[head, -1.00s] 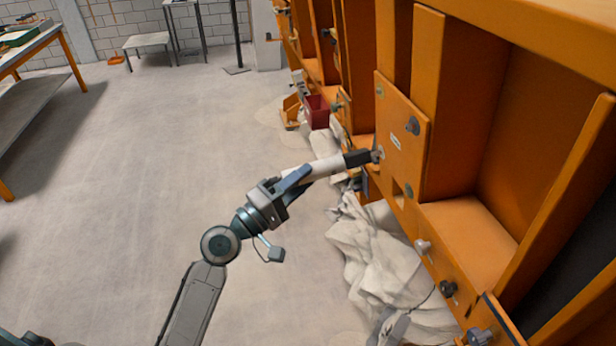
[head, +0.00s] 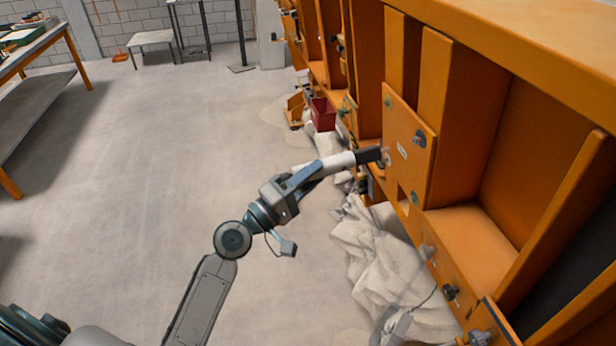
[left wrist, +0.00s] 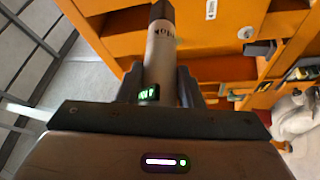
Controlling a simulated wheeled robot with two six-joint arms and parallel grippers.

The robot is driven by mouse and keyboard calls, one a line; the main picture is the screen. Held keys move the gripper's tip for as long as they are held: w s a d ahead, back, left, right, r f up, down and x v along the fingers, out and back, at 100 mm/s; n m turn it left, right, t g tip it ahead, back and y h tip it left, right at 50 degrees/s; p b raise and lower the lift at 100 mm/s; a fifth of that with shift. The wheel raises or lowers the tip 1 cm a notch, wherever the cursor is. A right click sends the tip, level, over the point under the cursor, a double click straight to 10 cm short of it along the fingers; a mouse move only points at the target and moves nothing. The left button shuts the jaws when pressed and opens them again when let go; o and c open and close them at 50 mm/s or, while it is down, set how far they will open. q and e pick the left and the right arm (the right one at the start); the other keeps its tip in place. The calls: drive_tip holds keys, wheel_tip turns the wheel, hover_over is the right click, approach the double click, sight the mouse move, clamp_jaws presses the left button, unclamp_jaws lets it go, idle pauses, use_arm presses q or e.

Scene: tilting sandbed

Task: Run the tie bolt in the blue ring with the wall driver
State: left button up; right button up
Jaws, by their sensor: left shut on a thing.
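My left gripper (head: 308,175) is shut on the wall driver (head: 340,162), a white cylinder with a black nose. The driver points right at the orange panel (head: 408,128), its nose at or close to a grey fitting (head: 387,156) on the panel's lower left; I cannot tell whether they touch. In the left wrist view the driver (left wrist: 160,60) lies between the fingers, with a lit green display (left wrist: 148,94). A greenish fitting (head: 388,102) and a grey knob (head: 420,138) are on the same panel. I cannot make out a blue ring. My right gripper is not in view.
Orange framing with deep bays runs along the right. Crumpled pale sheeting (head: 385,265) lies on the floor at its foot. A red bin (head: 322,114) stands farther along. The grey floor (head: 150,150) to the left is clear, with a workbench (head: 40,100) beyond.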

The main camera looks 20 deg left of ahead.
sight(332, 173)
use_arm(q)
drive_tip(key=shift+w+d+r, duration=0.2)
drive_tip(key=shift+w+d, duration=0.25)
drive_tip(key=shift+d, duration=0.25)
drive_tip(key=shift+w+d+r, duration=0.15)
drive_tip(key=shift+w+d, duration=0.3)
drive_tip(key=shift+d, duration=0.2)
drive_tip(key=shift+w+d+r, duration=0.2)
drive_tip(key=shift+w+d, duration=0.25)
drive_tip(key=shift+d, duration=0.25)
drive_tip(key=shift+w+d+r, duration=0.25)
drive_tip(key=shift+w+d, duration=0.1)
drive_tip(key=shift+d, duration=0.15)
idle(3.0)
drive_tip(key=shift+b, duration=0.35)
drive_tip(key=shift+s+a+f, duration=0.25)
drive_tip(key=shift+s+a, duration=0.05)
drive_tip(key=shift+a, duration=0.05)
drive_tip(key=shift+s+a+f+b, duration=0.1)
drive_tip(key=shift+s+a+b, duration=0.15)
drive_tip(key=shift+s+a, duration=0.35)
drive_tip(key=shift+s+a+f+b, duration=0.15)
drive_tip(key=shift+s+a+b, duration=0.15)
drive_tip(key=shift+a, duration=0.45)
drive_tip(key=shift+s+a+f+b, duration=0.1)
drive_tip(key=shift+s+a+b, duration=0.1)
drive_tip(key=shift+s+a, duration=0.4)
drive_tip(key=shift+w, duration=0.15)
